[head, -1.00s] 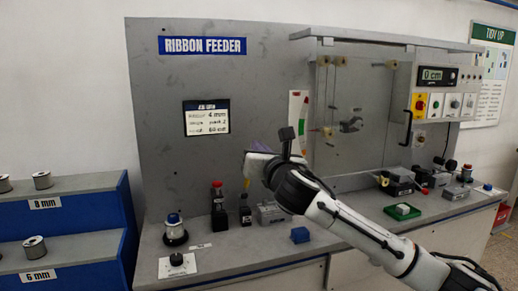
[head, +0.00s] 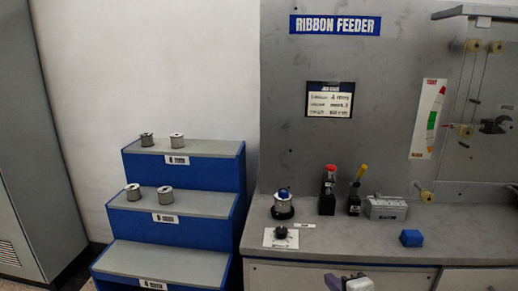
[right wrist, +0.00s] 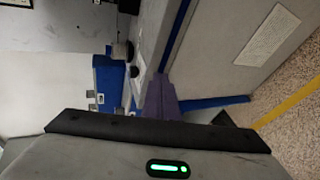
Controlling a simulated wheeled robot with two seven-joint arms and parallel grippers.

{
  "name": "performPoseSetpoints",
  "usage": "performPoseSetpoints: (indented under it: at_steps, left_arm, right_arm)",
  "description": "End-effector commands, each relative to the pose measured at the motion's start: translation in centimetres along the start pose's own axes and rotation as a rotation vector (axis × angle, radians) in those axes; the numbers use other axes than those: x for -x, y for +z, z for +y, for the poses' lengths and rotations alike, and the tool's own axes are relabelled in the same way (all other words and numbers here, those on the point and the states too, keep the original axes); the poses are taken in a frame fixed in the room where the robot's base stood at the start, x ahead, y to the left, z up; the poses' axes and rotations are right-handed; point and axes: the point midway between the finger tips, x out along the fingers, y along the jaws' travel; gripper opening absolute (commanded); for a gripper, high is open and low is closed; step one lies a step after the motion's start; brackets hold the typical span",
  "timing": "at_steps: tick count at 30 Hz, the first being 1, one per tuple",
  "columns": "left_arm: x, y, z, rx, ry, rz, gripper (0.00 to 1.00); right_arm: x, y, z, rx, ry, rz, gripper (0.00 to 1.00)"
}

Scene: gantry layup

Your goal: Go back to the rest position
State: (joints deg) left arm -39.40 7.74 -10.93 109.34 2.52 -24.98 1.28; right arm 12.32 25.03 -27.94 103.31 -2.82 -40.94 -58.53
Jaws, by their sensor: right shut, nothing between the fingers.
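My right gripper (head: 348,283) shows at the bottom edge of the head view, in front of the bench, with only its tip end in the picture. It is shut and holds nothing. In the right wrist view its purple fingers (right wrist: 160,102) are together, with the bench front beyond them. My left gripper is in neither view.
The grey bench (head: 350,238) carries a spool on a stand (head: 283,203), a black knob (head: 281,232), a red-capped bottle (head: 328,190), a grey box (head: 386,208) and a blue block (head: 411,238). Blue steps (head: 170,230) with several spools stand left. A grey cabinet (head: 35,140) is farther left.

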Motion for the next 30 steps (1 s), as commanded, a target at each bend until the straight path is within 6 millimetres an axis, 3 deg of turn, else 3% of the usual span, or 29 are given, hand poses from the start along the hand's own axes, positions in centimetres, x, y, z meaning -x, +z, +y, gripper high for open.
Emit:
performPoseSetpoints:
  at_steps: [1, 6, 9, 13, 15, 19, 30]
  left_arm:
    - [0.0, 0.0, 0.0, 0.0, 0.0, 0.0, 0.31]
    - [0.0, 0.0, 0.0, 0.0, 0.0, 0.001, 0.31]
    - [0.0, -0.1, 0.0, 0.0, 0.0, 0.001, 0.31]
    - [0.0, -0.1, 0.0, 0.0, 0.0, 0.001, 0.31]
    - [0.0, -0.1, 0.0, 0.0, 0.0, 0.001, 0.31]
    - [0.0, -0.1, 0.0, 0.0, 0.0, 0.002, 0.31]
    - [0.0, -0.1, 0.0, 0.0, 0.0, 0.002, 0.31]
  right_arm:
    - [1.0, -1.5, -4.2, -0.156, -0.051, 0.025, 0.0]
    - [5.6, -4.9, -15.3, -0.7, -0.194, 0.026, 0.0]
    - [9.2, -6.1, -21.1, -1.007, -0.268, -0.026, 0.0]
    - [13.9, -7.0, -26.8, -1.333, -0.332, -0.121, 0.0]
    - [15.9, -7.3, -28.9, -1.459, -0.35, -0.171, 0.0]
    - [18.2, -7.4, -31.0, -1.596, -0.363, -0.23, 0.0]
    - [18.7, -7.4, -31.4, -1.626, -0.364, -0.243, 0.0]
